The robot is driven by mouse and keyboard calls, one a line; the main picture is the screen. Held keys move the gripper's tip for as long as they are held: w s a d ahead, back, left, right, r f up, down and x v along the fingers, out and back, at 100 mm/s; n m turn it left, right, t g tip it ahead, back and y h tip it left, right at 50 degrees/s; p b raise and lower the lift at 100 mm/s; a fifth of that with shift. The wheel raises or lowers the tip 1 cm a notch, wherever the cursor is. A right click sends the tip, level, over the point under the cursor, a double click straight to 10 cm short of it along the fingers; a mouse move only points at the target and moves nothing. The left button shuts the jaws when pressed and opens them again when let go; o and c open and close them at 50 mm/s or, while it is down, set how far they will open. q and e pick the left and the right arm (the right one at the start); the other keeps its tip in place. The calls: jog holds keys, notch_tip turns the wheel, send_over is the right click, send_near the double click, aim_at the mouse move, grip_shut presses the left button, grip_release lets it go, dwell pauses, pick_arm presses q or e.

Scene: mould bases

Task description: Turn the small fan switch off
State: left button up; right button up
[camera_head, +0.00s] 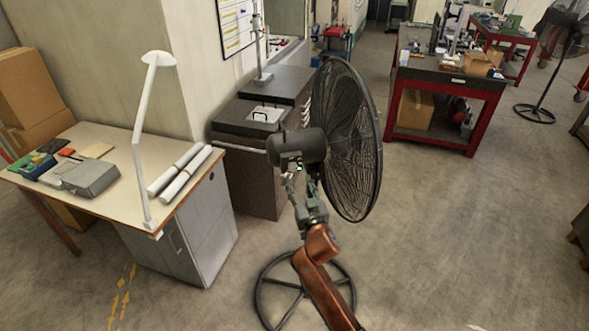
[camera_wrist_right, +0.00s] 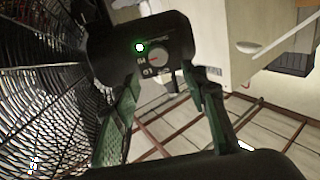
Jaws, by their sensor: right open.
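The black pedestal fan (camera_head: 355,140) stands in the middle of the head view, its round wire cage facing right. Its dark motor housing (camera_head: 290,148) also shows in the right wrist view (camera_wrist_right: 112,45). A round switch dial (camera_wrist_right: 158,60) with a small red mark and pale lettering sits on the housing's face, and a green light (camera_wrist_right: 139,47) glows beside it. My right gripper (camera_head: 300,178) is just below the housing. In the wrist view its green-padded fingers (camera_wrist_right: 162,80) are spread apart with the dial between and beyond their tips. Contact cannot be told. My left gripper is out of view.
The fan's ring base (camera_head: 262,290) rests on the open concrete floor. A desk (camera_head: 120,135) with a white lamp (camera_head: 143,120) and paper rolls is at left. A dark cabinet (camera_head: 250,175) stands behind the fan. A red workbench (camera_head: 445,90) is at back right.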

aim_at(293, 168)
jog(key=x, duration=0.7)
jog(key=shift+w+f, duration=0.15)
jog(key=shift+w, duration=0.05)
grip_shut()
dwell(0.4)
